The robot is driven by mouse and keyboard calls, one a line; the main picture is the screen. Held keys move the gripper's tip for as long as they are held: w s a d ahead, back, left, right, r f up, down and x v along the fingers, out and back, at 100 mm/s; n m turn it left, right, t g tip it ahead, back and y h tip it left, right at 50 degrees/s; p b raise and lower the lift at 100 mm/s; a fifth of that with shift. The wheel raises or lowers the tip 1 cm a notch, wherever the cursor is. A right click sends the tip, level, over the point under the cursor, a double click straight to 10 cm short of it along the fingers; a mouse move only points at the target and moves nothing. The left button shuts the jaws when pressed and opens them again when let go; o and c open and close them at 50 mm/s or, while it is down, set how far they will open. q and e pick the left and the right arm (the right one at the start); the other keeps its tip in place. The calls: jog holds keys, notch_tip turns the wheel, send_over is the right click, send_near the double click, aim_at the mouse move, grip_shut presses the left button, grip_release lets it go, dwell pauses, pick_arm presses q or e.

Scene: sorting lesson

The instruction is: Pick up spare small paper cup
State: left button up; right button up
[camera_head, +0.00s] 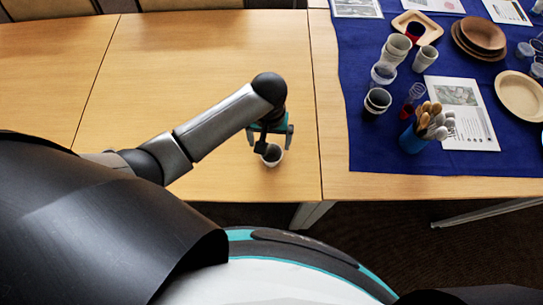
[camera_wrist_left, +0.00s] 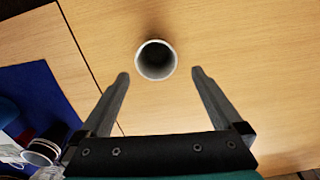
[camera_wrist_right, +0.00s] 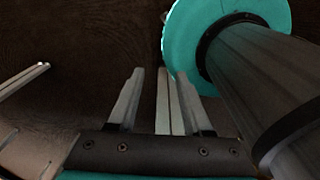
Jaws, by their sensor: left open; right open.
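A small paper cup (camera_head: 273,161) with a white rim and dark inside stands upright on the bare wooden table, near its front edge. My left gripper (camera_head: 269,140) is open above the cup and partly covers it. In the left wrist view the cup (camera_wrist_left: 156,72) shows its round mouth just past the open fingertips (camera_wrist_left: 160,76), roughly centred between them. I see no finger gripping it. My right gripper (camera_wrist_right: 160,74) is open and empty over the dark floor, beside a teal and grey part of mine; it is outside the head view.
A blue cloth (camera_head: 360,140) covers the table at the right. It holds stacked cups (camera_head: 396,47), a blue holder of cutlery (camera_head: 411,141), brown plates (camera_head: 485,33), a pale plate (camera_head: 520,96) and printed sheets (camera_head: 470,125). The wooden table (camera_head: 200,60) left of it is clear.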

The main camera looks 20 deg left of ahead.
aim_at(271, 160)
pick_arm(q)
notch_tip(271, 160, down, 2)
jog(key=shift+f, duration=0.1)
jog(key=f, duration=0.1)
jog(key=f+b, duration=0.1)
jog(key=f, duration=0.1)
jog(key=shift+s+d+f+b, duration=0.25)
jog(key=shift+d+f+b, duration=0.05)
jog(key=shift+b, duration=0.1)
jog(key=shift+f, duration=0.4)
pick_arm(e)
jog(key=shift+w+d+f, duration=0.1)
jog(key=shift+w+f, duration=0.6)
jog(key=shift+f, duration=0.35)
pick_arm(q)
jog(key=shift+c, duration=0.6)
jog(key=c, duration=1.2)
jog(key=shift+r, duration=0.1)
pick_arm(e)
jog(key=shift+s, duration=0.1)
